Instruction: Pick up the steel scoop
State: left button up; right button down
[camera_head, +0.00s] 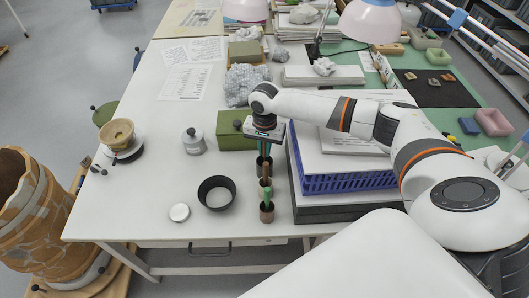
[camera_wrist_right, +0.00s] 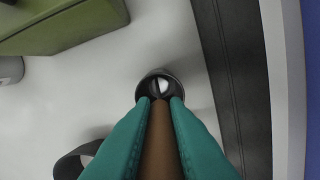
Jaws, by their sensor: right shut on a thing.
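Beyond the fingertips is a round dark cup (camera_wrist_right: 144,85) with a small pale, shiny shape inside. I cannot make out whether this shape is the steel scoop's head. My left gripper is not in view.
A black ring-like bowl (camera_head: 217,194) and a white round lid (camera_head: 179,212) lie left of the cups. A green box (camera_head: 232,136) is behind them. A blue crate (camera_head: 345,184) on a dark slab stands close on the right. The left tabletop has free room.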

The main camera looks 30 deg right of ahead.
notch_tip(320, 180, up, 18)
jog(key=b, duration=0.1)
dwell(0.7)
